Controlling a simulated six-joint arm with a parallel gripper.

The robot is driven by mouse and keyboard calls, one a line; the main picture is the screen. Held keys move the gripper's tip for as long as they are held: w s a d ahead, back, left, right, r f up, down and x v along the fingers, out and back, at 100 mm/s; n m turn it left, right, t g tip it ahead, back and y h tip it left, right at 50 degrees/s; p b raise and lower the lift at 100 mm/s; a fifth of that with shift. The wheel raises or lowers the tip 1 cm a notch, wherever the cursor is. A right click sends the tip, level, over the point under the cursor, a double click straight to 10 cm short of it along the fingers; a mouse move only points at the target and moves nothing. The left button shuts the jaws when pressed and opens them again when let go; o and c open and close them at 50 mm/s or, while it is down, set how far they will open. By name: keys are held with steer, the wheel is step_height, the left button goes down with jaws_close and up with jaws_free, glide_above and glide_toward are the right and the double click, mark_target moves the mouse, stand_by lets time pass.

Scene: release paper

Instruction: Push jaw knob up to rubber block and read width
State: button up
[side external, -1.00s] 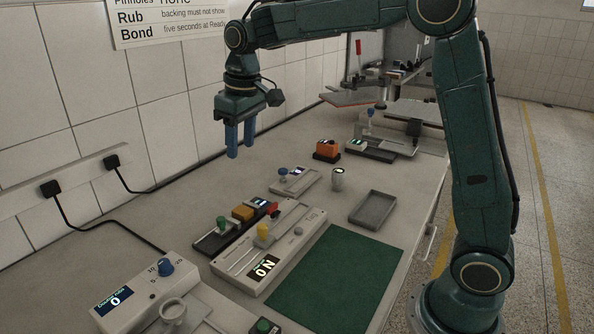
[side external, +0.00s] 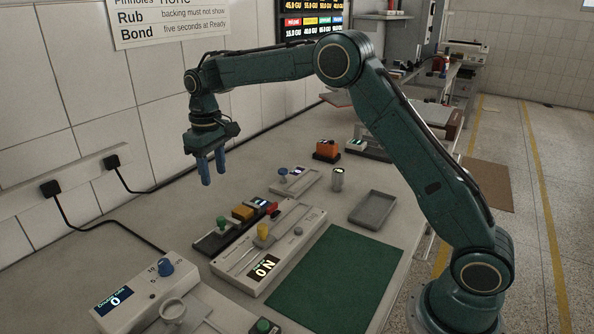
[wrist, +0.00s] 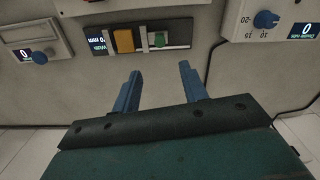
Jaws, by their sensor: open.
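A dark gauge strip (side external: 207,243) lies on the bench along the back of a pale instrument. It carries a green knob (side external: 222,223), likely the jaw knob, and an amber block (side external: 243,213), likely the rubber block. In the wrist view the green knob (wrist: 159,40) stands apart from the amber block (wrist: 123,40), with a gap between them. A small lit display (wrist: 97,44) beside the block shows mm; its figure is not clearly legible. My gripper (side external: 213,176) is open and empty, above the bench near the wall, apart from the knob. Its fingers (wrist: 160,75) also show in the wrist view.
A dial box (side external: 130,305) is at left. A green mat (side external: 340,275), grey tray (side external: 372,210) and metal cylinder (side external: 337,180) lie rightward. The bench between wall and strip is clear.

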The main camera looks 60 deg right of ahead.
mark_target(221, 218)
step_height(221, 218, down, 14)
steer(key=shift+r, duration=0.2)
stand_by(0.5)
jaws_close()
